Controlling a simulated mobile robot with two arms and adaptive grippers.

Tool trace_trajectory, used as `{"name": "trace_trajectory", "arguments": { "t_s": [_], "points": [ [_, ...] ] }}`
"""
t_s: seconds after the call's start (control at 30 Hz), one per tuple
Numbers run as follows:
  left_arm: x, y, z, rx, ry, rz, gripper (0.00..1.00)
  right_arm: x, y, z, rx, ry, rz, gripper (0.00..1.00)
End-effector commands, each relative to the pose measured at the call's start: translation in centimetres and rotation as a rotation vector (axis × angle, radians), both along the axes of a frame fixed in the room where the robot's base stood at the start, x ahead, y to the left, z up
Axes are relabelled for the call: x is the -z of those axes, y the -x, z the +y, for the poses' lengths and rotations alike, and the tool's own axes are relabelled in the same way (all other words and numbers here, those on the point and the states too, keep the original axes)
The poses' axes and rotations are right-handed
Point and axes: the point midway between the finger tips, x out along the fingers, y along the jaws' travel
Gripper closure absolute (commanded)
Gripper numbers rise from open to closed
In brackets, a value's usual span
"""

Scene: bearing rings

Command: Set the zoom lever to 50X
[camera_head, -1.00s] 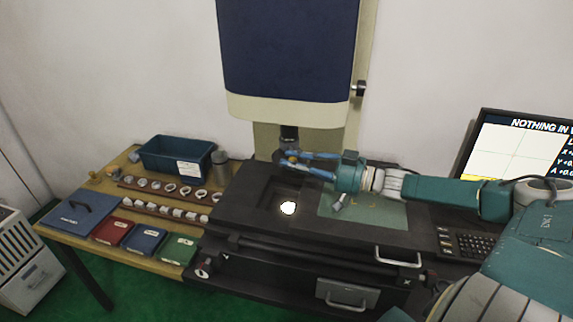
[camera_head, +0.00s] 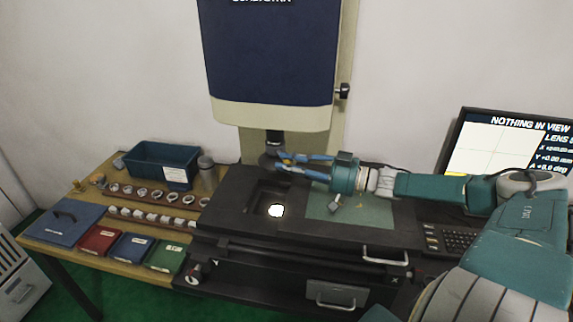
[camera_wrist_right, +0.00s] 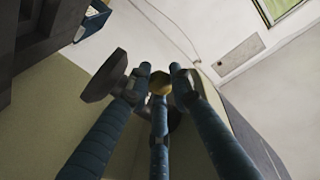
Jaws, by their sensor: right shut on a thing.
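The measuring machine's dark lens barrel (camera_head: 274,143) hangs under the blue and cream housing. My right gripper (camera_head: 280,160) is just below it, with its blue fingers pointing left. In the right wrist view, the three fingers (camera_wrist_right: 160,85) come together around a small brass-yellow knob (camera_wrist_right: 160,88), which looks like the end of the zoom lever. The gripper is shut on this knob. Dark round parts sit beside the fingertips in that view. The lever's shaft and any zoom markings cannot be made out. My left gripper is out of view.
A monitor (camera_head: 510,150) reading "NOTHING IN VIEW" stands at right. On the wooden table at left are a blue bin (camera_head: 160,165), several rings and coloured boxes. A dark knob (camera_head: 342,91) juts from the column.

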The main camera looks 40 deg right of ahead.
Motion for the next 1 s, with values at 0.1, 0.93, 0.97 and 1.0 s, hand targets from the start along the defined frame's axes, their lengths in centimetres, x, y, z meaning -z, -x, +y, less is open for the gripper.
{"name": "trace_trajectory", "arguments": {
  "t_s": [0.1, 0.93, 0.97, 1.0],
  "points": [
    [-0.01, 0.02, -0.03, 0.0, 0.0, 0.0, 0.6, 0.02, -0.13, -0.48, 0.012, 0.0, 0.002, 1.0],
    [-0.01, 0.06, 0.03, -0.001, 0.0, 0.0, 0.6, 0.01, 0.13, -0.31, 0.005, 0.0, 0.002, 0.6],
    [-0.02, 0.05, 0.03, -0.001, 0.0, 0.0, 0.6, 0.01, 0.23, -0.37, 0.005, 0.0, 0.002, 0.6],
    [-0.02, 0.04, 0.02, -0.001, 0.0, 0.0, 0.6, 0.08, 0.41, -0.48, 0.005, 0.001, 0.004, 0.6]
  ]
}}
